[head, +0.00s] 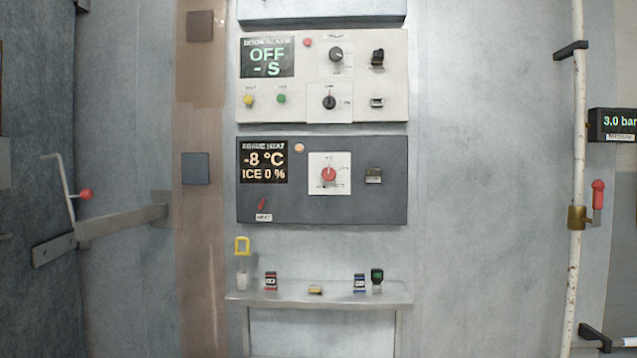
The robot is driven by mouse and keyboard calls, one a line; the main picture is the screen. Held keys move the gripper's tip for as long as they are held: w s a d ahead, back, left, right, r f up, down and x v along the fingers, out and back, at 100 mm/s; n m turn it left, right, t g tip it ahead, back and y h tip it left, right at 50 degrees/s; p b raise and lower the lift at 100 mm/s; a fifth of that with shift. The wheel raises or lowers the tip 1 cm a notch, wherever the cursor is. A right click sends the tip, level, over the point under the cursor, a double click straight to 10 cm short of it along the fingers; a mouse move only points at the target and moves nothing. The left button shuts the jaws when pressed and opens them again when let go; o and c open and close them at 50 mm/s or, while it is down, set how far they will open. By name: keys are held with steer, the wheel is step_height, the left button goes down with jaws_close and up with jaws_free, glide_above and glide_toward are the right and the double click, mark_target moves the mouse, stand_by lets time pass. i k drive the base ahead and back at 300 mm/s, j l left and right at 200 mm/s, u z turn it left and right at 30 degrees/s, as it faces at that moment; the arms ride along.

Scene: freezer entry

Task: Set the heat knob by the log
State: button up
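The heat knob is a red dial (329,175) on a white plate (342,187) in the dark grey frame-heat panel (390,205). Its exact setting is too small to read. The panel's display (264,162) shows -8 °C and ICE 0 %. A small lamp (299,148) beside the display glows pale orange. A small red lever (262,203) sits above a label at the panel's lower left. I see nothing I can identify as the log. My gripper is not in view.
A pipe (576,130) with a red-handled valve (598,195) stands right; a barred door (120,222) left.

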mark_target(328, 174)
steer(key=i+l, duration=0.3)
steer(key=i, duration=0.15)
steer(key=i+l+u, duration=0.1)
steer(key=u, duration=0.3)
steer(key=i+l+u, duration=0.25)
steer(key=u, duration=1.35)
steer(key=l+z, duration=0.1)
steer(key=z, duration=0.8)
steer(key=i+j, duration=0.05)
